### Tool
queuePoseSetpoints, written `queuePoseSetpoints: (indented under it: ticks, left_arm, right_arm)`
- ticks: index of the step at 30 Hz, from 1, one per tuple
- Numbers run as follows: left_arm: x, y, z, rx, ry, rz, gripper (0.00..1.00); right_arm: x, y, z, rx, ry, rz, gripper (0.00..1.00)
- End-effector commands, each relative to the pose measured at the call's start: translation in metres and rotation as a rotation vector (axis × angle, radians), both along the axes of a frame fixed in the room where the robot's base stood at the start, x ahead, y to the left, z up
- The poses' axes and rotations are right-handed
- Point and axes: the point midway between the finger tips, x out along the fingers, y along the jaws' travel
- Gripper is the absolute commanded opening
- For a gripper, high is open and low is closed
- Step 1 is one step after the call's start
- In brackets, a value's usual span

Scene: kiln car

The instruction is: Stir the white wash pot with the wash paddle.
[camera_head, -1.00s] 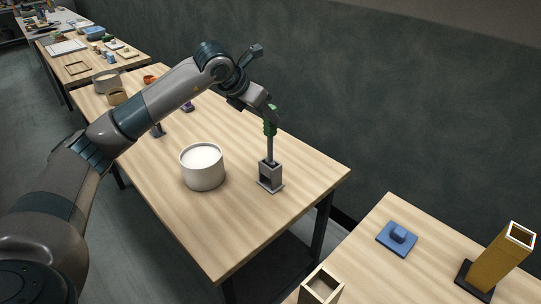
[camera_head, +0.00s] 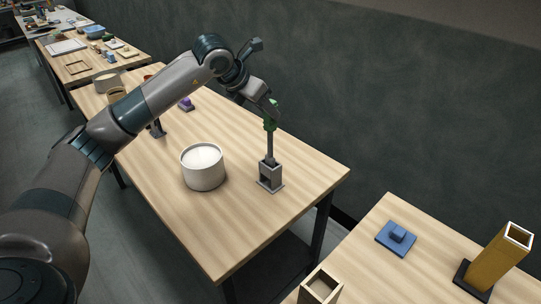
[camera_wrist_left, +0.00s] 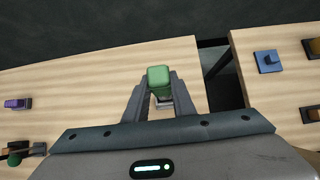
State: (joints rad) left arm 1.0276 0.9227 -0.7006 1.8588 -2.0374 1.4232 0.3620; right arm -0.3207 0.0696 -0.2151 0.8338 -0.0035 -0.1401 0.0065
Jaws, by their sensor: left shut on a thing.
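The white wash pot (camera_head: 203,173) is a round pale tub with white liquid, standing on the near wooden table. The wash paddle (camera_head: 270,146) has a green handle and a grey shaft. It is upright, its lower end inside a grey holder (camera_head: 270,178) to the right of the pot; that end is hidden. My left gripper (camera_head: 271,113) is shut on the green handle, above the holder. In the left wrist view the green handle (camera_wrist_left: 159,78) sits between the two fingers (camera_wrist_left: 160,98). My right gripper is not in view.
A purple block (camera_head: 187,104) lies farther back on the table. On the right-hand table are a blue block on a plate (camera_head: 397,238), a tall yellow tube (camera_head: 500,257) and an open wooden box (camera_head: 320,288). The tabletop in front of the pot is clear.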

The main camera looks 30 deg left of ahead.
Motion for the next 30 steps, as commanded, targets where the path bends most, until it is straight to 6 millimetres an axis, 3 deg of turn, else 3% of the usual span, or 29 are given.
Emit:
queuePoseSetpoints:
  ticks: [18,30]
  left_arm:
    - [0.0,0.0,0.001,0.0,-0.001,0.0,0.0]
    - [0.0,0.0,0.013,-0.001,-0.002,-0.001,0.0]
  right_arm:
    - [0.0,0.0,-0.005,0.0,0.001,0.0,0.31]
    - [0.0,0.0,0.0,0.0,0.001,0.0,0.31]
